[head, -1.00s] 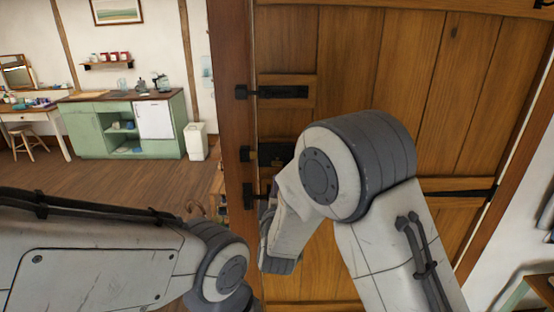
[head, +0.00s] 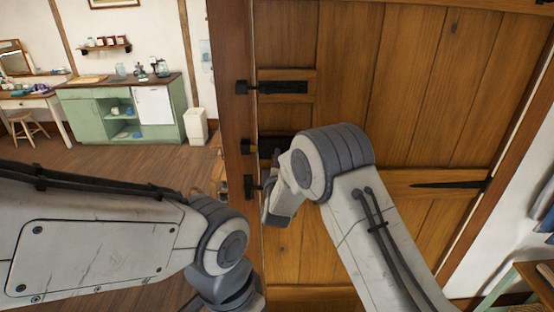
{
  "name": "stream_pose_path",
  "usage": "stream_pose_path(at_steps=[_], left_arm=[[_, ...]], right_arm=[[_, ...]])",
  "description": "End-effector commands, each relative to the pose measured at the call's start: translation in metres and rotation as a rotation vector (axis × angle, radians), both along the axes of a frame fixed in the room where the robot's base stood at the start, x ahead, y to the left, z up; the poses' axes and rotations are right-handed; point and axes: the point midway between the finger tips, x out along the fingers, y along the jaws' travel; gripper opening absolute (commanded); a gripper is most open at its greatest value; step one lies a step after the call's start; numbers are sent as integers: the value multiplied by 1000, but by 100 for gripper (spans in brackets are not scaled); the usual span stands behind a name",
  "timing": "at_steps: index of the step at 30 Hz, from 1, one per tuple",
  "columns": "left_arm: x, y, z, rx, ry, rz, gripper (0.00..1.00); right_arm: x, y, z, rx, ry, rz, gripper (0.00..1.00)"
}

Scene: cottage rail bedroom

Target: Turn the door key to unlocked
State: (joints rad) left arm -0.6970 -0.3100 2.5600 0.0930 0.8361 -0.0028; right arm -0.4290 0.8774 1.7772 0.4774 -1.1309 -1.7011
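The wooden door (head: 400,90) fills the right half of the head view and sits against its frame. A black lock plate (head: 275,143) is on its left edge, partly hidden by my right arm, with a dark and brassy keeper (head: 249,147) on the frame beside it. I cannot make out the key; my arm may cover it. My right gripper (head: 276,206) is just below the lock, close in front of the door; its fingers are not clear, nor whether it touches anything. My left arm crosses the lower left, and its gripper is out of view.
A black bolt (head: 283,87) is above the lock, and a black latch piece (head: 251,186) is below it. A strap hinge (head: 452,184) is at the right. A green cabinet (head: 90,117), white bin (head: 196,126) and stool (head: 28,127) stand far left, with open floor before them.

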Motion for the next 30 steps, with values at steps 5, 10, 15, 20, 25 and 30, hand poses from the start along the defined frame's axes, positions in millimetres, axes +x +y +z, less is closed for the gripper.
stream_pose_path(at_steps=[5,10,15,20,25,30], left_arm=[[0,0,0,0,0,0,50],[0,0,0,0,0,0,50],[0,0,-2,0,0,0,50],[0,0,-10,0,0,2,50],[0,0,-27,0,0,4,50],[0,0,-48,0,1,6,50]], right_arm=[[0,0,0,0,0,0,13],[0,0,0,1,0,0,0],[0,0,-1,10,0,0,0],[0,0,-2,52,0,0,0],[0,0,-4,149,-3,0,0],[0,0,-5,292,-3,1,0]])
